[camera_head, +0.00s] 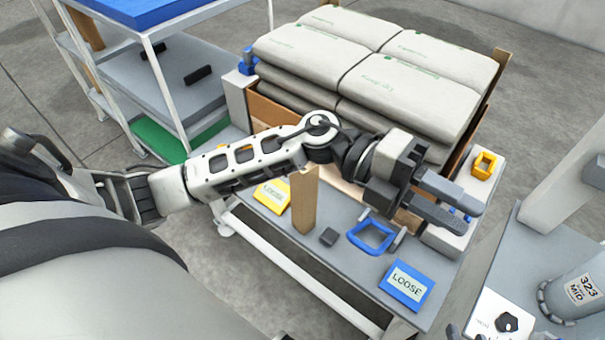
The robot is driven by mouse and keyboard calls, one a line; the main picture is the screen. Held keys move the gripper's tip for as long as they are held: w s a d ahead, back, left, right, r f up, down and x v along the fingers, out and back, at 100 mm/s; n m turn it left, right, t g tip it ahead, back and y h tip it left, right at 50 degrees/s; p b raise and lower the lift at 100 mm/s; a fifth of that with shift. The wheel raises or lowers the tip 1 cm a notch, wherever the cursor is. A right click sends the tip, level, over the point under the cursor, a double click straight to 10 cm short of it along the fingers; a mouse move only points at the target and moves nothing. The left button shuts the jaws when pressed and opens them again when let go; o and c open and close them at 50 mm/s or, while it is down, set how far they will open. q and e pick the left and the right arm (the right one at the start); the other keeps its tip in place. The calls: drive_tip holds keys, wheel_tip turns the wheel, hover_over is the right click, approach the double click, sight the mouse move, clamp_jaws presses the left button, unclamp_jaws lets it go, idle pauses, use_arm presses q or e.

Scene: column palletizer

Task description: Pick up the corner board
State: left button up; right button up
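A tan, upright corner board (304,202) stands on the grey table, just in front of the stacked bags. My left gripper (468,218) is to the right of this board, above the table's right part. Its two fingers are apart with nothing between them. Another brown upright piece (500,56) shows at the far right corner of the bag stack.
Grey bags (420,90) are stacked behind my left arm. A shelf cart (185,88) stands at left.

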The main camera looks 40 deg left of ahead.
use_arm(q)
drive_tip(key=w+a+f+m+g+y, duration=0.1)
drive_tip(key=a+f+m+y, duration=0.25)
drive_tip(key=f+y, duration=0.2)
drive_tip(key=n+t+y+b, duration=0.1)
drive_tip(key=t+y+b, duration=0.15)
drive_tip(key=y, duration=0.95)
hover_over(304, 187)
drive_tip(key=w, duration=0.3)
wheel_tip(304, 187, down, 16)
drive_tip(key=s, duration=0.1)
drive_tip(key=shift+d+f+b, duration=0.15)
drive_tip(key=shift+b, duration=0.15)
drive_tip(key=shift+y, duration=0.25)
clamp_jaws()
